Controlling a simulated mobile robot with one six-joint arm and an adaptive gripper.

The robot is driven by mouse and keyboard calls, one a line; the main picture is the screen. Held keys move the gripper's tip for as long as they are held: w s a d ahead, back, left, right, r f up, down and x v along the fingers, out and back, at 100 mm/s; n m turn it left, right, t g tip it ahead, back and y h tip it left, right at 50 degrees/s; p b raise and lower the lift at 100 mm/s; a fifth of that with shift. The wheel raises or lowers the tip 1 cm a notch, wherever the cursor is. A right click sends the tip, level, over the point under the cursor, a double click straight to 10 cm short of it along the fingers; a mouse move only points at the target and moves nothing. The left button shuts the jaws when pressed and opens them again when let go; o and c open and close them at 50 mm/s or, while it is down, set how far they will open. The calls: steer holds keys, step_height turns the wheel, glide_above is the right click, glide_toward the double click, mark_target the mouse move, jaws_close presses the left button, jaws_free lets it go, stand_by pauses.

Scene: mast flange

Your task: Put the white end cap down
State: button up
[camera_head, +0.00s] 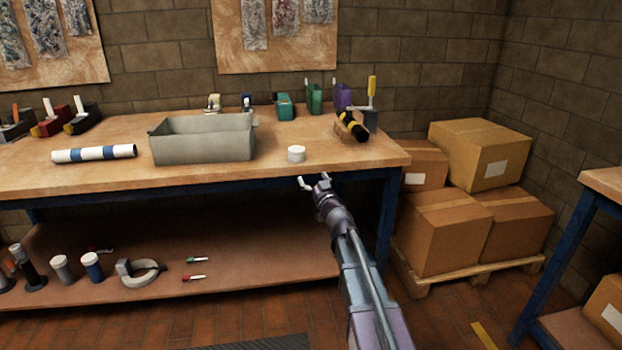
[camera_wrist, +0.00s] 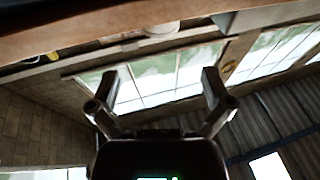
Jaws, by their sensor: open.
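The white end cap (camera_head: 296,154) stands on the wooden workbench (camera_head: 350,165) near its front edge, right of the grey bin. My gripper (camera_head: 314,181) is in front of the bench edge, just below and right of the cap in the head view, and apart from it. In the wrist view my gripper (camera_wrist: 160,82) has its two fingers spread wide with nothing between them. A pale round shape at the top of that view, beyond the bench edge, looks like the cap (camera_wrist: 162,28).
The grey bin (camera_head: 203,145) stands left of the cap, with a white and blue tube (camera_head: 94,153) farther left. A black and yellow tool (camera_head: 352,127) lies in a holder at right. Bare bench surrounds the cap. Cardboard boxes (camera_head: 445,232) are stacked right of the bench.

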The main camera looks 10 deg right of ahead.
stand_by(0.4)
steer(key=s+d+f+m+g+h, duration=0.35)
steer(key=s+f+g, duration=0.2)
steer(key=f, duration=0.25)
steer(key=s+d+f+m+g+h, duration=0.2)
steer(key=s+d+f+g+h, duration=0.1)
steer(key=s+f+g+h, duration=0.3)
steer(key=s+a+f+n+g+y, duration=0.1)
steer(key=s+a+f+g+y, duration=0.1)
steer(key=s, duration=0.9)
steer(key=s+a+f+n+g+y, duration=0.1)
steer(key=s+a+f+g, duration=0.4)
steer(key=s, duration=0.6)
step_height(320, 180, down, 2)
steer(key=shift+s+f+n+g+y, duration=0.15)
steer(key=shift+s+n+g+y, duration=0.25)
steer(key=shift+g+y, duration=0.45)
